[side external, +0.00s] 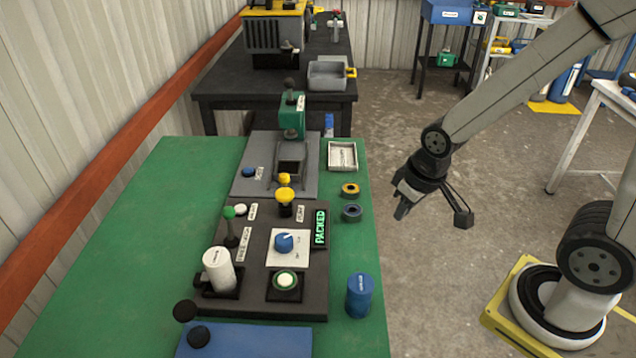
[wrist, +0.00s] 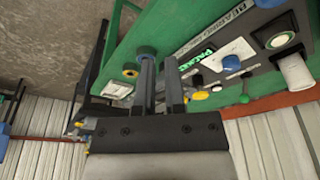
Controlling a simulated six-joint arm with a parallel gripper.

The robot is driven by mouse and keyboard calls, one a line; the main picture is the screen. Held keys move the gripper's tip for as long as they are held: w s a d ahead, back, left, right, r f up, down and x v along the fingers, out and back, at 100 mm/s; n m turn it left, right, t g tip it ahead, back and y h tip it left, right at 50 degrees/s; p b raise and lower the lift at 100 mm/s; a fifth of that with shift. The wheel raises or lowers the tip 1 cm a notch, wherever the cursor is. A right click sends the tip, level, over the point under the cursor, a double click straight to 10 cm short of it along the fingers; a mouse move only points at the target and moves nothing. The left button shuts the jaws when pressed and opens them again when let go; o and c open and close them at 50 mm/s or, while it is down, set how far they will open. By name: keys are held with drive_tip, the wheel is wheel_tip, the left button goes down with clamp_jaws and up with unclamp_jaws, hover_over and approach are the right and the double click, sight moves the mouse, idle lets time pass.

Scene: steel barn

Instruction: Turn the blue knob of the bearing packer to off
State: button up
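The bearing packer (side external: 262,215) is a dark panel on the green bench. Its blue knob (side external: 284,242) sits on a white plate (side external: 290,258), with a light pointer mark towards the upper right; the plate's lettering is too small to read. The knob also shows in the wrist view (wrist: 231,62), right of my fingers. A display beside it reads PACKED in lit green (side external: 320,228). My gripper (side external: 403,207) hangs in the air right of the bench, clear of the knob. In the wrist view my gripper (wrist: 159,66) has a narrow empty gap between its fingers.
A blue can (side external: 359,295) and two rings (side external: 351,212) stand near the bench's right edge. A green-headed press (side external: 292,115) is behind.

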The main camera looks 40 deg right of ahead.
drive_tip(key=o, duration=0.7)
drive_tip(key=shift+w+a, duration=0.15)
drive_tip(key=shift+w, duration=0.15)
drive_tip(key=shift+o, duration=1.3)
drive_tip(key=w+a+n+g, duration=0.1)
drive_tip(key=w+a+n, duration=0.4)
drive_tip(key=w, duration=0.4)
drive_tip(key=shift+a, duration=0.2)
drive_tip(key=n+g, duration=0.1)
drive_tip(key=n, duration=0.5)
hover_over(283, 238)
drive_tip(key=d, duration=0.1)
drive_tip(key=shift+s+f, duration=0.2)
drive_tip(key=shift+f, duration=0.45)
drive_tip(key=shift+s+f, duration=0.15)
drive_tip(key=shift+f, duration=0.45)
drive_tip(key=shift+w+a+f+n+g, duration=0.15)
drive_tip(key=shift+w+a+n+g, duration=0.15)
drive_tip(key=shift+a+n, duration=0.15)
drive_tip(key=shift+f, duration=0.1)
drive_tip(key=shift+f, duration=3.8)
clamp_jaws()
